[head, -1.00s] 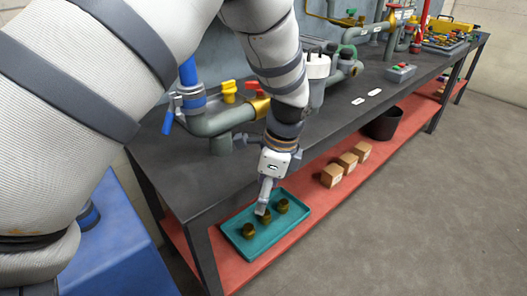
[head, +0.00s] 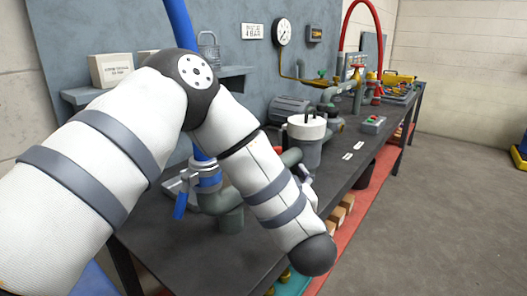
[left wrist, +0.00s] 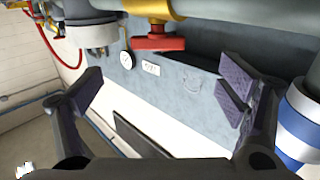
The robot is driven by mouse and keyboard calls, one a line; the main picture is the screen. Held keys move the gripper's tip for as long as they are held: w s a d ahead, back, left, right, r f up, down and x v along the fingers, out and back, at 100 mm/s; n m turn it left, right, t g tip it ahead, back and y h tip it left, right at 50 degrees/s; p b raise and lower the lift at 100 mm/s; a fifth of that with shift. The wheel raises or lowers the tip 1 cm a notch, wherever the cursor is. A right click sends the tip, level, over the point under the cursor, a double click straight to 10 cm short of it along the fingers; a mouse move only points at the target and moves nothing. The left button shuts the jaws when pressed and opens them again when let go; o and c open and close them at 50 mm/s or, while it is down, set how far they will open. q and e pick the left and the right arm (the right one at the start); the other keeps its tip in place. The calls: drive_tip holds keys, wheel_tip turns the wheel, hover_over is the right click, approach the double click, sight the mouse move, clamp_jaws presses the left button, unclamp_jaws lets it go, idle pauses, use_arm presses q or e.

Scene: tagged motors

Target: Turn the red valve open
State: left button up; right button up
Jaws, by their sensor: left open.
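The red valve handle (left wrist: 158,43) shows in the left wrist view, below a yellow valve body (left wrist: 155,10) on a grey pipe. It sits in the gap between the fingers of my left gripper (left wrist: 163,80), toward the top of the picture. The fingers are spread wide and hold nothing; the handle appears apart from both. My right gripper is in neither view.
A white-topped grey canister (head: 306,128) stands behind the forearm. A pressure gauge (head: 283,32) hangs on the back panel. Cartons (head: 340,215) sit on the red lower shelf.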

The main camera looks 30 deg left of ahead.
use_arm(q)
drive_tip(key=b+x, duration=0.1)
drive_tip(key=x, duration=0.9)
drive_tip(key=shift+w+a+f, duration=0.1)
drive_tip(key=shift+w, duration=0.35)
drive_tip(key=shift+w+a, duration=0.3)
drive_tip(key=c, duration=1.2)
